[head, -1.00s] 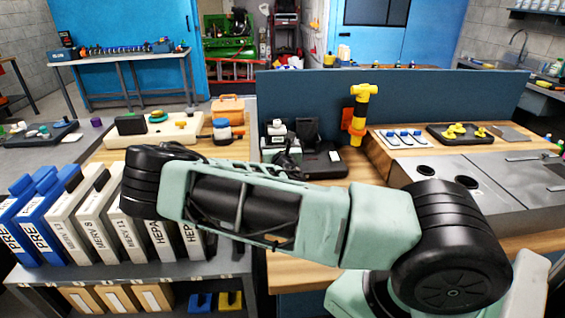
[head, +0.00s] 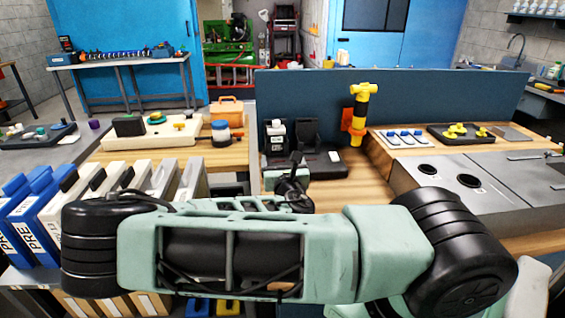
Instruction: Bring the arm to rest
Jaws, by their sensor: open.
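My arm (head: 240,250) lies nearly level across the front of the head view, with its large dark joints at both ends. Behind its middle, the small dark end of my arm with my gripper (head: 295,165) shows over the wooden bench, just in front of the black tray. The gripper is open, with nothing seen in it. It is small and partly hidden, so its fingers are hard to make out.
A black tray (head: 325,165) with a white-labelled bottle stands behind the gripper. A grey duct box (head: 480,180) is at the right. Labelled filters (head: 40,215) stand at the left.

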